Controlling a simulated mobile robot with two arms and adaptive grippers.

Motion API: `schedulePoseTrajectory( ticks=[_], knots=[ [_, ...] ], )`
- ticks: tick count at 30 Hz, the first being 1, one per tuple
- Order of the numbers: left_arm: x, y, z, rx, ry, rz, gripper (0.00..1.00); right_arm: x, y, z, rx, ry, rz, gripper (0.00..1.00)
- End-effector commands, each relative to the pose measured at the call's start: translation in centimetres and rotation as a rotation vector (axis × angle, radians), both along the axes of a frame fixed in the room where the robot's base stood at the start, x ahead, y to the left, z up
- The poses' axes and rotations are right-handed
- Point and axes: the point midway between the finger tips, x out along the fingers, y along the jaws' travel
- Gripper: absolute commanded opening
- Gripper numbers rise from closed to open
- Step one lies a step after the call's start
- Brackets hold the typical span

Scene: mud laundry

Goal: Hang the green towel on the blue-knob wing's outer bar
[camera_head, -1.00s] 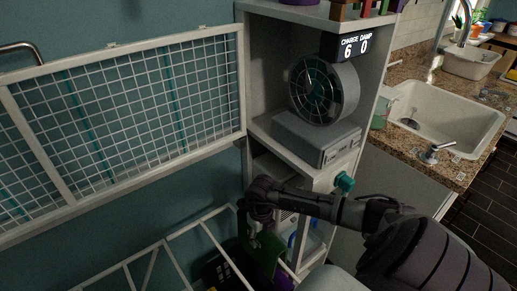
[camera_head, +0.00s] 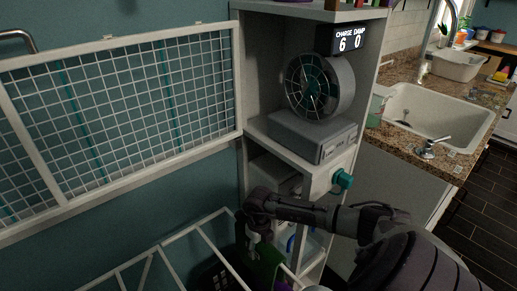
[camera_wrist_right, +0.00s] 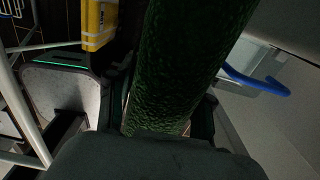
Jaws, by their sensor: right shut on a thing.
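The green towel (camera_head: 264,265) hangs below my right gripper (camera_head: 254,238) at the lower middle of the head view. The gripper is shut on it. The towel (camera_wrist_right: 190,50) fills the middle of the right wrist view as a thick textured column; its lower end is out of sight. A white barred rack wing (camera_head: 207,237) spreads across the lower left, just left of the gripper and towel. I cannot make out a blue knob on it or tell which bar is the outer one. My left gripper is not in view.
A white mesh panel (camera_head: 120,118) is at the left wall. A shelf unit (camera_head: 244,80) with a fan (camera_head: 318,86) and teal knob (camera_head: 343,179) stands behind my arm. A sink (camera_head: 437,112) is at right. A blue curved piece (camera_wrist_right: 255,82) shows in the wrist view.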

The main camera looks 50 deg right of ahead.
Motion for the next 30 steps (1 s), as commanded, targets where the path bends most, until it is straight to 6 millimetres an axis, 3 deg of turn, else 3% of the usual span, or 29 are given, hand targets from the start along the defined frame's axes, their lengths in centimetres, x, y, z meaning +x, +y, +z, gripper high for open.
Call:
schedulePoseTrajectory(
  ticks=[3, 4, 9, 16, 18, 30],
  knots=[
    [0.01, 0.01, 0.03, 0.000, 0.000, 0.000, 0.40, 0.04, -0.02, 0.07, 0.000, -0.001, 0.000, 0.09],
    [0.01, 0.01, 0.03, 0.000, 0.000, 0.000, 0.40, 0.04, -0.02, 0.07, 0.000, -0.001, 0.000, 0.53],
    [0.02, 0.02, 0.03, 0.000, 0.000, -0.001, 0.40, 0.03, -0.01, 0.06, 0.000, -0.001, 0.000, 0.81],
    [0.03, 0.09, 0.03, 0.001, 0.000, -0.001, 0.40, 0.01, 0.00, 0.03, 0.000, 0.000, 0.000, 0.81],
    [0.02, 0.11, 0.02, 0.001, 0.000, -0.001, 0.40, -0.03, 0.00, -0.01, 0.000, 0.001, 0.000, 0.88],
    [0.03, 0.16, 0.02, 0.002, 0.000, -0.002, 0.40, -0.01, 0.01, 0.00, 0.000, 0.000, 0.000, 0.88]
  ],
)
